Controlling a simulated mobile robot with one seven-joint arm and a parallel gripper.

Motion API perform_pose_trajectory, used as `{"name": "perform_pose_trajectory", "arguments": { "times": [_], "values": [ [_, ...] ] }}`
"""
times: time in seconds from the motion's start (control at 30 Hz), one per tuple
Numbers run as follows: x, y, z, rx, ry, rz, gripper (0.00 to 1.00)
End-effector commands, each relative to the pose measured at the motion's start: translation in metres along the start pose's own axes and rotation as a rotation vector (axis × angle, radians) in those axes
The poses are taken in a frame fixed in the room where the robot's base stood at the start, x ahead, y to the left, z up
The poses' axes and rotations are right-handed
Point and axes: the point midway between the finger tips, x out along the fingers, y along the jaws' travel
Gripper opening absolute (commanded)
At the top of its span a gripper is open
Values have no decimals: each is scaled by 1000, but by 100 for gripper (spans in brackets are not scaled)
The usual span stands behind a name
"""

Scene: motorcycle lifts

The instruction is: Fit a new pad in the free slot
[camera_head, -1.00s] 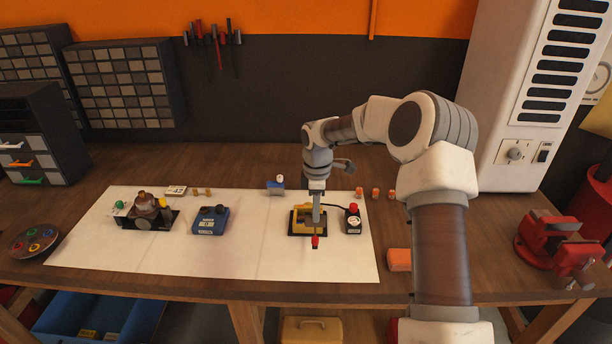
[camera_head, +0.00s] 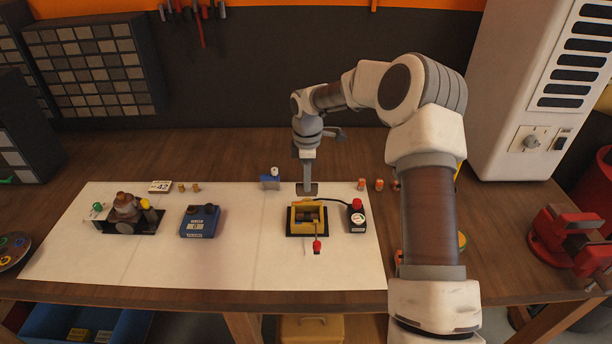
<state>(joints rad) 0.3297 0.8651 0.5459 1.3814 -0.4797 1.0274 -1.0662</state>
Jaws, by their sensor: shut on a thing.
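A yellow caliper-like fixture (camera_head: 294,224) sits on a dark base on the white mat, with a gap in its middle. A thin lever with a red tip (camera_head: 317,245) sticks out at its front. My gripper (camera_head: 307,187) is just behind and above the fixture, pointing down. It is shut on a small dark flat piece (camera_head: 308,189), which looks like a pad. The piece is apart from the fixture as far as I can see. Whether it is new or worn, and what lies inside the gap, is too small to tell.
A black box with a red button (camera_head: 357,217) stands right of the fixture, joined by a cable. A blue box (camera_head: 200,222), a small blue block (camera_head: 270,182) and a brown-domed unit (camera_head: 125,210) stand further left. Small orange cylinders (camera_head: 361,184) lie behind right. The mat (camera_head: 250,265) is clear in front.

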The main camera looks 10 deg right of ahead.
Motion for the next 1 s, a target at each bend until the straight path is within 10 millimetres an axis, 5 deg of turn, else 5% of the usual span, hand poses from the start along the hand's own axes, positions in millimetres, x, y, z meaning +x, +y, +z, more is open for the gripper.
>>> {"name": "perform_pose_trajectory", "arguments": {
  "times": [0.53, 1.0],
  "values": [
    [39, 0, 0, 0, 0, 0, 0],
    [42, 0, 0, 0, 0, 0, 0]
  ]
}}
